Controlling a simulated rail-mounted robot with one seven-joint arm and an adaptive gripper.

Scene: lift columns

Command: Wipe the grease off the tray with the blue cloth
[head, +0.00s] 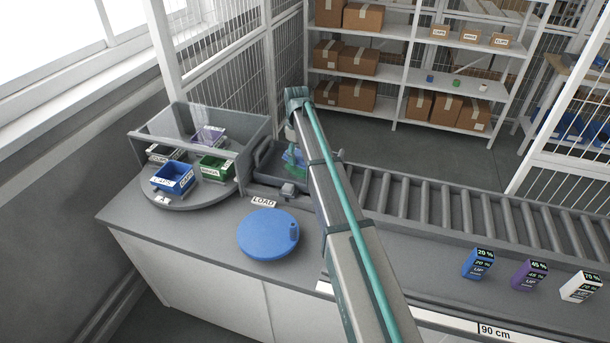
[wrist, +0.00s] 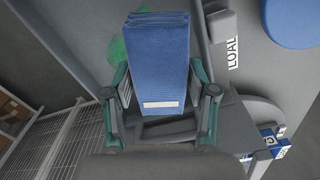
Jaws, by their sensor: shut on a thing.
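The blue cloth (wrist: 158,55), a folded block with a white label, fills the middle of the wrist view. My gripper (wrist: 160,88) is shut on it, with a finger on each side. The grey tray (wrist: 78,25) lies beyond the cloth. A green grease patch (wrist: 117,52) shows on it at the cloth's left edge; the cloth may hide more. Whether the cloth touches the tray, I cannot tell. In the head view the tray (head: 268,172) sits at the conveyor's left end, by the LOAD label, and my arm hides part of it and most of the gripper.
A turntable (head: 196,195) with several labelled bins and a clear guard stands left of the tray. A round blue disc (head: 268,235) lies on the counter in front. The roller conveyor (head: 440,205) runs right. Three percent-marked blocks (head: 477,264) stand at the right.

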